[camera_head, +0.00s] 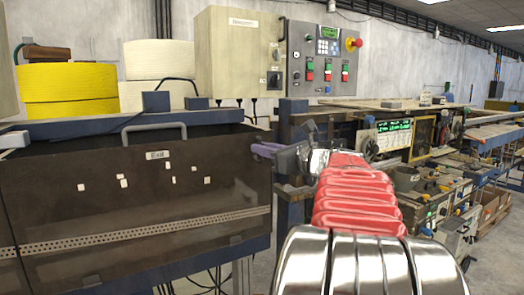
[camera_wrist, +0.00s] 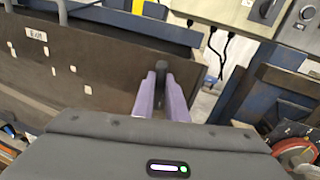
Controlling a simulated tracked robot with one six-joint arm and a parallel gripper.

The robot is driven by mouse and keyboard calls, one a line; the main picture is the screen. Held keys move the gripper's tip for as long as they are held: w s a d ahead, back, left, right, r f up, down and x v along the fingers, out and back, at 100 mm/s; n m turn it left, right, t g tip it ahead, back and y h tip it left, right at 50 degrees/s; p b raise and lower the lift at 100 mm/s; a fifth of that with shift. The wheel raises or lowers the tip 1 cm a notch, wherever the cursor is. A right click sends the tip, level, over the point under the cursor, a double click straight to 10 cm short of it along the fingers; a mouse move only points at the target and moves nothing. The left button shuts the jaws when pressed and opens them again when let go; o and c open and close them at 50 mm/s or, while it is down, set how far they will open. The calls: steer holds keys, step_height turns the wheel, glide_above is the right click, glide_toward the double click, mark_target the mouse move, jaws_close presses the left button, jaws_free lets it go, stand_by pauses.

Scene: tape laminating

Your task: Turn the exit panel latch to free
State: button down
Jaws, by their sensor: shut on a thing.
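The exit panel (camera_head: 100,205) is a dark brown sheet with a label reading Exit (camera_head: 157,155) and a grey handle on its top edge. It also fills the left of the wrist view (camera_wrist: 95,85). My gripper (camera_head: 258,149) reaches the panel's upper right edge. In the wrist view its purple fingers (camera_wrist: 160,82) are shut on a small dark upright piece, the latch (camera_wrist: 161,70), at the panel's right end. The fingers hide most of the latch, so I cannot tell how far it is turned.
Yellow (camera_head: 68,90) and cream (camera_head: 160,60) tape rolls stand behind the panel. A beige electrical cabinet (camera_head: 237,50) and a grey control box (camera_head: 325,62) with a red stop button are above. Blue frame posts and a cluttered machine line (camera_head: 420,150) lie to the right.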

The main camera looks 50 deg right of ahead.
steer(key=shift+d+f+m, duration=0.1)
steer(key=shift+d+m, duration=0.05)
steer(key=shift+m, duration=0.35)
steer(key=c, duration=1.8)
jaws_free()
steer(key=shift+s, duration=0.1)
steer(key=s+a, duration=0.1)
steer(key=s, duration=1.2)
steer(key=shift+s+a, duration=0.2)
steer(key=shift+s, duration=0.15)
